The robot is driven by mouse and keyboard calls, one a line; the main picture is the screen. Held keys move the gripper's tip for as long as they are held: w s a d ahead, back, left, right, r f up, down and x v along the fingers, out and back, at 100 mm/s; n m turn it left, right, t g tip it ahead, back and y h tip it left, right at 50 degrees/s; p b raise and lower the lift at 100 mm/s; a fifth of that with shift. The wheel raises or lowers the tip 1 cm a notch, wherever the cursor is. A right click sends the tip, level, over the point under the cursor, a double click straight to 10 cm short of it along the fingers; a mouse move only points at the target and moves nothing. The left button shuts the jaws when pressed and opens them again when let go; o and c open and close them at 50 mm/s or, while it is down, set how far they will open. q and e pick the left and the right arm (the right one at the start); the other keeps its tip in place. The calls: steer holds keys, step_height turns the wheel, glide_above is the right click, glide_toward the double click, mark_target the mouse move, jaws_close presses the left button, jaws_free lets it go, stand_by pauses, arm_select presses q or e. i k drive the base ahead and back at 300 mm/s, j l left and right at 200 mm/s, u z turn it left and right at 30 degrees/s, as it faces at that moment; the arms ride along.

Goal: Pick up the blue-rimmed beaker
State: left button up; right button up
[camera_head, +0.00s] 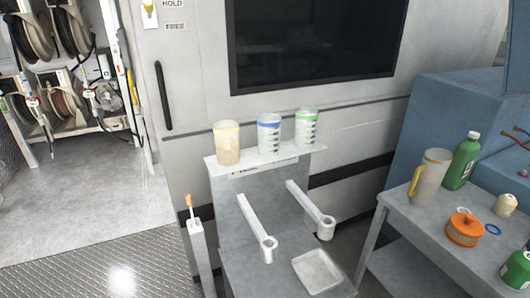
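The blue-rimmed beaker (269,136) stands upright on a narrow white shelf (236,171) at the top of a grey stand. It is the middle one of three beakers and has dark marks on its clear side. A yellow-rimmed beaker (227,146) with tan contents stands to its left. A green-rimmed beaker (306,129) stands close to its right. Nothing holds the blue-rimmed beaker. Neither of my grippers shows in the head view.
Two pale bars with ring ends (268,247) jut from the stand below the shelf, above a shallow tray (317,271). A side table (400,222) at right holds a pitcher (429,178), green bottles (461,161) and an orange item (464,229). A dark-screened wall is behind.

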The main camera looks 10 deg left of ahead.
mark_target(269, 125)
steer(key=k+z, duration=0.15)
steer(key=z, duration=0.25)
steer(key=k+z, duration=0.1)
steer(key=z, duration=0.3)
steer(key=k+l+z, duration=0.15)
steer(key=z, duration=0.2)
steer(key=i+j+z, duration=0.15)
steer(key=j, duration=0.4)
steer(key=j+z, duration=0.15)
steer(key=j, duration=0.35)
steer(key=i+j+z, duration=0.15)
steer(key=j, duration=0.4)
